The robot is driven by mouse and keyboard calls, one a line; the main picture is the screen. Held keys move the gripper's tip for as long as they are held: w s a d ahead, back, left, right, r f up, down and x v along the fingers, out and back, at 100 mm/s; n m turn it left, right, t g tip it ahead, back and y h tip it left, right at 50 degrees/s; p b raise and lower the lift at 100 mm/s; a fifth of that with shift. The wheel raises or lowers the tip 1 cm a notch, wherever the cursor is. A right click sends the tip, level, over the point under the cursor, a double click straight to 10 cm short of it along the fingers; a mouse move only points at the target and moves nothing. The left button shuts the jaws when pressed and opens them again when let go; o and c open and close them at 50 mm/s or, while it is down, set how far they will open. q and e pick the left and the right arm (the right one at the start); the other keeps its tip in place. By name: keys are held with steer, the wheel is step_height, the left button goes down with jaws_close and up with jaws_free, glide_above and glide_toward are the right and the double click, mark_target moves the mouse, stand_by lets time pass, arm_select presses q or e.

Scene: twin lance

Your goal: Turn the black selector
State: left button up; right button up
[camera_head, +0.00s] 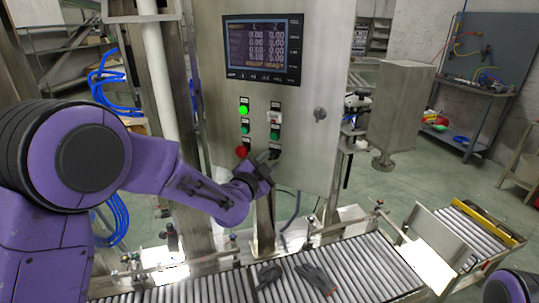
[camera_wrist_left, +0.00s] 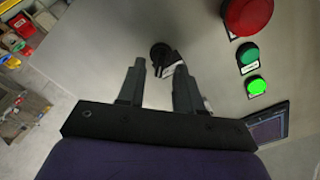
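The black selector (camera_wrist_left: 160,52) is a small round dark knob on the grey panel, with a pale label beside it. In the left wrist view it lies just beyond and between the fingertips of my left gripper (camera_wrist_left: 160,66). The two fingers are apart and I see no grip on the knob; whether they touch it I cannot tell. In the head view the left gripper (camera_head: 268,161) is at the panel's lower edge, and the selector (camera_head: 275,153) is a small dark spot by its fingertips. My right gripper is out of sight.
A red button (camera_wrist_left: 248,14), a green button (camera_wrist_left: 249,54) and a lit green lamp (camera_wrist_left: 257,86) sit close by on the panel. A screen (camera_head: 263,48) is above. Below runs a roller conveyor (camera_head: 355,268) with dark gloves (camera_head: 315,278) on it.

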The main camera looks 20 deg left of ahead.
arm_select(q)
steer(key=shift+w+d, duration=0.1)
steer(key=shift+w, duration=0.55)
jaws_close()
steer(key=n, duration=0.4)
steer(key=shift+n+b, duration=0.3)
steer(key=shift+n, duration=0.1)
steer(key=n, duration=0.4)
steer(key=shift+a+n, duration=0.25)
steer(key=shift+n, duration=0.05)
steer(key=n+b, duration=0.1)
steer(key=n, duration=0.3)
steer(key=shift+a+f+n, duration=0.1)
steer(key=shift+n, duration=0.2)
steer(key=shift+a+n+b, duration=0.1)
steer(key=shift+n+b, duration=0.5)
steer(key=shift+n, duration=1.4)
